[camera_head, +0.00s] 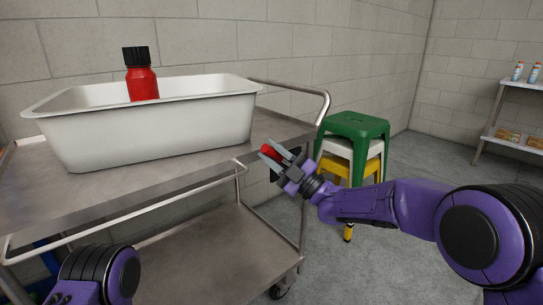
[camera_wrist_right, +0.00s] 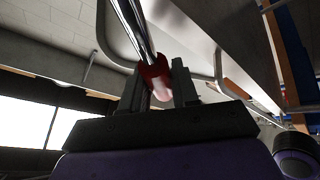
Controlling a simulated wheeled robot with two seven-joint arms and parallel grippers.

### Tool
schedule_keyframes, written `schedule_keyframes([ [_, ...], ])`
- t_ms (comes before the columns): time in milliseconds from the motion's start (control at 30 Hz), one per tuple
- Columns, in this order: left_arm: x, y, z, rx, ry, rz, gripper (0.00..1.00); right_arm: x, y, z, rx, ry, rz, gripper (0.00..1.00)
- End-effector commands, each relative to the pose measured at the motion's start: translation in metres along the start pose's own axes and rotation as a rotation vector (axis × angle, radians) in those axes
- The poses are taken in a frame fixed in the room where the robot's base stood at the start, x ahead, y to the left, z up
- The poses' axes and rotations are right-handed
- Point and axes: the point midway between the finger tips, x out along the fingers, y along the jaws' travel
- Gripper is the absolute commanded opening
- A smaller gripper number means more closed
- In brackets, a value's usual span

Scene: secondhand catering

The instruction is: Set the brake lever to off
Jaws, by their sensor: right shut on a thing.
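The brake lever shows as a red end (camera_head: 267,149) beside the right end of the steel cart (camera_head: 220,170). In the right wrist view the red grip (camera_wrist_right: 154,72) sits at the end of a shiny metal rod. My right gripper (camera_head: 270,153) is shut on this red grip, with one finger on each side. The lever's pivot and any on or off marking are not visible, so its setting cannot be told. My left arm shows only in part at the bottom left; its gripper is out of view.
A white tub (camera_head: 160,135) stands on the cart top, with a red bottle (camera_head: 142,84) with a black cap showing above its rim. Stacked stools (camera_head: 357,125) stand right of the cart. A shelf (camera_head: 507,142) with bottles is at the far right. Open floor lies between.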

Motion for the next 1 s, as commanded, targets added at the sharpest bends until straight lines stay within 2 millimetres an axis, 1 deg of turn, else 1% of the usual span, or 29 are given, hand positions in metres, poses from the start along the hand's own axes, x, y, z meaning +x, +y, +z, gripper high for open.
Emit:
schedule_keyframes([
  [300,0.0,0.0,0.0,0.0,0.0,0.0,0.53,0.001,0.002,0.0,0.001,0.001,0.004,0.0],
  [333,0.0,0.0,0.0,0.0,0.0,0.0,0.53,0.001,0.002,0.0,0.0,0.001,0.004,0.39],
  [367,0.0,0.0,0.0,0.0,0.0,0.0,0.53,0.001,0.002,-0.001,0.0,0.001,0.004,0.49],
  [400,0.0,0.0,0.0,0.0,0.0,0.0,0.53,0.001,0.002,0.0,0.0,0.001,0.004,0.51],
  [633,0.0,0.0,0.0,0.0,0.0,0.0,0.53,0.0,0.001,0.0,0.0,0.0,0.002,0.51],
  [733,0.001,0.0,0.0,0.0,0.0,0.0,0.53,-0.006,0.001,0.0,0.001,-0.001,0.003,0.51],
  [767,0.001,0.0,0.0,0.0,0.0,0.0,0.53,-0.011,0.001,0.001,0.001,-0.001,0.002,0.51],
  [867,0.003,0.0,0.001,0.0,0.0,0.0,0.53,-0.032,0.001,0.001,0.002,-0.002,0.003,0.51],
  [1000,0.006,0.001,0.003,0.0,0.0,0.0,0.53,-0.067,0.001,0.001,0.002,-0.002,0.004,0.51],
])
